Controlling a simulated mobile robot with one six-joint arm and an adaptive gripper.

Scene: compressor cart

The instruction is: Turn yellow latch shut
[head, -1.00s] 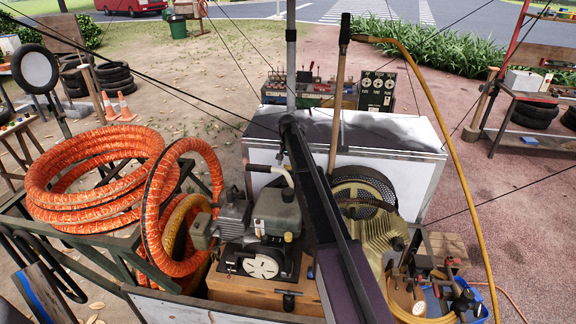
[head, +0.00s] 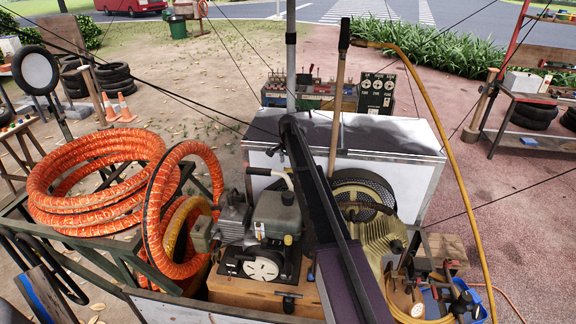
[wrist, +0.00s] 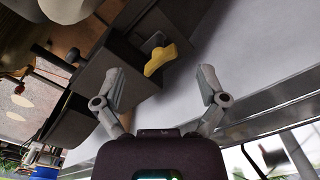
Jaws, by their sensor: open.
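The yellow latch (wrist: 160,60) shows in the wrist view, mounted on a dark grey box (wrist: 120,75). It lies slanted, its lower left end nearer my gripper. My gripper (wrist: 160,82) is open, its two grey fingers spread to the left and right. The gap between the fingers is empty. In the head view I cannot make out the latch or my gripper.
A white panel (wrist: 240,50) runs along the right of the wrist view. In the head view, an orange hose coil (head: 80,190), a compressor (head: 262,225) and a white box (head: 410,150) crowd the cart. A yellow hose (head: 455,165) arcs on the right.

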